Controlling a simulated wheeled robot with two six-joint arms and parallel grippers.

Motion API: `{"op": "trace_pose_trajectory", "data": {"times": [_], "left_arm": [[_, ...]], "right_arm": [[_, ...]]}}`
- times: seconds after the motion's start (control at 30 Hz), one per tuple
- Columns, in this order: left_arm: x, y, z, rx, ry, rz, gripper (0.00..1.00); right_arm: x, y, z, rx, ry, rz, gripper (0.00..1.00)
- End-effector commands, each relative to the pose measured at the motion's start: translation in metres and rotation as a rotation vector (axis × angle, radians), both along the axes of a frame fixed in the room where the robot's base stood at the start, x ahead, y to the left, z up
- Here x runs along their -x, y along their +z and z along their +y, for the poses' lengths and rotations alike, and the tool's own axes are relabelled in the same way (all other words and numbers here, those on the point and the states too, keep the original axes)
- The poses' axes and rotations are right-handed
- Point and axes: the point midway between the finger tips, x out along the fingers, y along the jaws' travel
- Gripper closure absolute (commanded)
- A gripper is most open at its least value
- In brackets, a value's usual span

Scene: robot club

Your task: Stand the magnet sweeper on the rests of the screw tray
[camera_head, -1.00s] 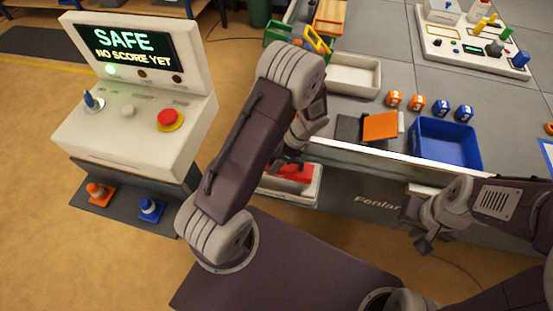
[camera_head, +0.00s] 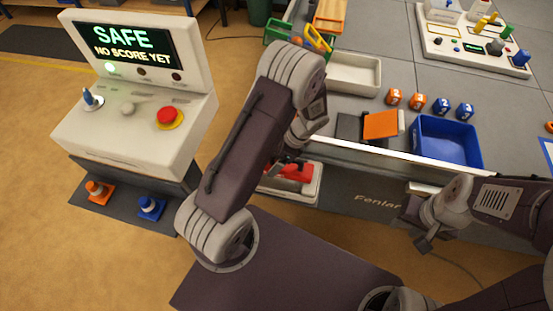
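A red thing (camera_head: 297,172), which looks like the magnet sweeper, is at a pale tray (camera_head: 312,193) low in front of the table. The tray looks like the screw tray. My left gripper (camera_head: 285,164) is right at the red thing, largely hidden behind my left arm. I cannot tell whether its fingers are closed on the red thing, or whether the red thing touches the tray's rests. My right gripper (camera_head: 424,243) hangs low in front of the table, away from the tray. Its finger gap is not clear.
On the table are a blue bin (camera_head: 447,142), a white tray (camera_head: 353,75), an orange plate on a dark block (camera_head: 381,124) and several numbered orange and blue pieces (camera_head: 417,104). A scoring console (camera_head: 135,110) stands at the left. Open floor lies between console and table.

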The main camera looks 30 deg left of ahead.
Motion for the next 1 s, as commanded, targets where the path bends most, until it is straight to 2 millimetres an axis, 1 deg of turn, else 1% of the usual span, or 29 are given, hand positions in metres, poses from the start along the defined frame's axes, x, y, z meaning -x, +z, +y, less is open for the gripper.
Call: {"op": "trace_pose_trajectory", "data": {"times": [0.1,0.17,0.27,0.4,0.5,0.6,0.7,1.0], "left_arm": [[0.000,0.001,0.000,0.000,0.000,0.000,0.16],[-0.002,0.005,-0.002,0.001,-0.001,-0.002,0.16],[-0.006,0.024,-0.009,0.001,-0.002,-0.005,0.16],[-0.012,0.054,-0.020,0.000,-0.002,-0.005,0.16],[-0.015,0.070,-0.026,0.001,-0.002,-0.004,0.16],[-0.017,0.080,-0.030,0.000,-0.001,-0.003,0.16],[-0.017,0.083,-0.032,0.000,0.000,0.000,0.16],[-0.017,0.084,-0.031,0.000,0.001,0.001,0.16]], "right_arm": [[0.000,0.000,0.000,0.000,0.000,0.000,0.65],[0.000,0.002,0.000,0.000,0.000,0.000,0.65],[0.000,0.008,0.000,0.000,0.000,0.000,0.65],[0.000,0.014,0.000,0.000,0.000,0.000,0.65],[0.000,0.017,0.000,0.000,0.000,0.000,0.65],[0.000,0.018,0.000,0.000,0.000,0.000,0.65],[0.000,0.019,0.000,0.000,0.000,0.000,0.65],[0.000,0.019,0.000,0.000,0.000,0.000,0.65]]}}
